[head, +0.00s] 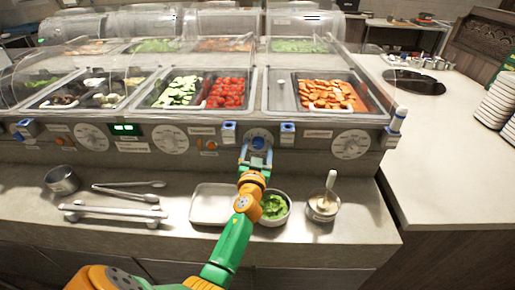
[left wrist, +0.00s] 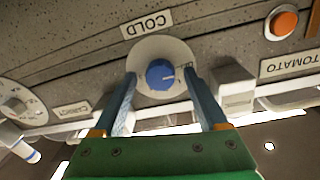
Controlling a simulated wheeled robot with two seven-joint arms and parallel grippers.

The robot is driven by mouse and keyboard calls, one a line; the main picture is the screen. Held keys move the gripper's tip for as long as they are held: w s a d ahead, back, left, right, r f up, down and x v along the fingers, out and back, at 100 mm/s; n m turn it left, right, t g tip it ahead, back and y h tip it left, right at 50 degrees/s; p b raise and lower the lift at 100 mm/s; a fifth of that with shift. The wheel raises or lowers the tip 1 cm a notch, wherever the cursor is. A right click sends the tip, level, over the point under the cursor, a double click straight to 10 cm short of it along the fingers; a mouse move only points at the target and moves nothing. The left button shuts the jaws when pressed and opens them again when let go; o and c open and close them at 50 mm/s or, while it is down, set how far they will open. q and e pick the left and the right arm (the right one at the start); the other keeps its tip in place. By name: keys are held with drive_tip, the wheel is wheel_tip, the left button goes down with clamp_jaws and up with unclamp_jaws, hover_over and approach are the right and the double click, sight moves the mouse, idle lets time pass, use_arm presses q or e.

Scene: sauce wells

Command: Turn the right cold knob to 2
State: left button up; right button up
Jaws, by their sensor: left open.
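The cold knob (head: 258,143) is a blue knob on a round pale dial in the front panel of the sauce-well counter. In the left wrist view the blue knob (left wrist: 159,74) shows under a COLD label (left wrist: 147,23), and its white mark points to the right in that picture. The dial's numbers are too small to read. My left gripper (head: 255,157) is open in front of the knob. Its two fingers (left wrist: 160,82) reach up on either side of the knob, apart from it as far as I can see. My right gripper is not in view.
Other dials (head: 170,139) and (head: 351,144) and an orange button (left wrist: 284,23) sit along the panel. Blue-topped brackets (head: 229,132) flank the knob. On the ledge below are a white tray (head: 208,207), a bowl of greens (head: 286,217) and a sauce cup (head: 322,212).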

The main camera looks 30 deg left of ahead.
use_arm(q)
drive_tip(key=shift+s+r, duration=0.1)
drive_tip(key=c, duration=0.6)
clamp_jaws()
drive_tip(key=shift+m, duration=0.3)
drive_tip(key=m, duration=0.3)
drive_tip(key=shift+d+m, duration=0.1)
drive_tip(key=shift+m, duration=0.3)
drive_tip(key=m, duration=0.4)
drive_tip(key=m+p, duration=0.1)
drive_tip(key=m, duration=0.3)
drive_tip(key=shift+r+m+g, duration=0.1)
drive_tip(key=shift+m+g, duration=0.2)
drive_tip(key=shift+g, duration=0.1)
drive_tip(key=m, duration=0.3)
drive_tip(key=shift+m+y+p, duration=0.3)
drive_tip(key=shift+m, duration=0.4)
